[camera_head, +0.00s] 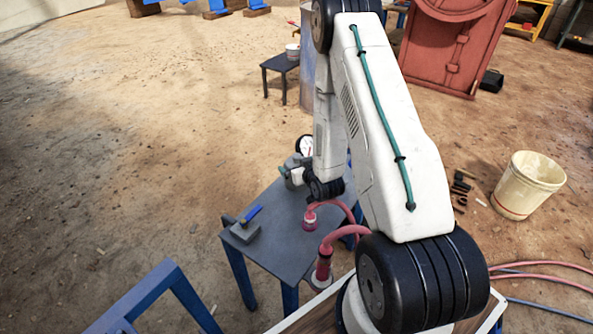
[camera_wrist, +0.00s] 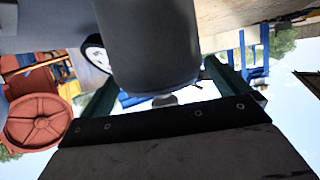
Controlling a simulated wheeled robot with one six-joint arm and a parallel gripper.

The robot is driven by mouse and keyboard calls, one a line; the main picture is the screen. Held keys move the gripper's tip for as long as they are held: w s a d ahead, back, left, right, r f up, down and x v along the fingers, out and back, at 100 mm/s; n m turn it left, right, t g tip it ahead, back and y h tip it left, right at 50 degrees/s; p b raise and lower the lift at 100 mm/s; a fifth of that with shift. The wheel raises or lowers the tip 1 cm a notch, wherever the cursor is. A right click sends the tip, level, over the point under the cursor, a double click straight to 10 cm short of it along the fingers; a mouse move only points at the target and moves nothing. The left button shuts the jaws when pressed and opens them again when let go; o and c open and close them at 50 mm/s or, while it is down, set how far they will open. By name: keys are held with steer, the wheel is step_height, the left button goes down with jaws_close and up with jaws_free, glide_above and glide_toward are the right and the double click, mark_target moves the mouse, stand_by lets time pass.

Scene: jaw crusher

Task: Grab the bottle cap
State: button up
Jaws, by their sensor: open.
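A large grey cylinder, likely the bottle (camera_wrist: 150,45), hangs down from the top middle of the wrist view, which looks upside down. At its near end is a pale rim with a small grey knob, probably the bottle cap (camera_wrist: 165,100). My gripper (camera_wrist: 160,77) is open, with one green finger on each side of the cylinder's end. Whether either finger touches it I cannot tell. In the head view my gripper (camera_head: 292,172) is at the far edge of the dark table (camera_head: 285,205). My arm partly hides that area, and I cannot make out the cap there.
A grey block (camera_head: 245,232) with a blue-handled tool (camera_head: 251,214) lies on the table's left. Pink hoses with fittings (camera_head: 310,222) stand at its right. A white round dial (camera_head: 304,145) is beyond the gripper. A cream bucket (camera_head: 530,185) stands on the ground right.

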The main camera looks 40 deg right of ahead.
steer(key=shift+x, duration=0.85)
steer(key=c, duration=1)
steer(key=shift+o, duration=0.2)
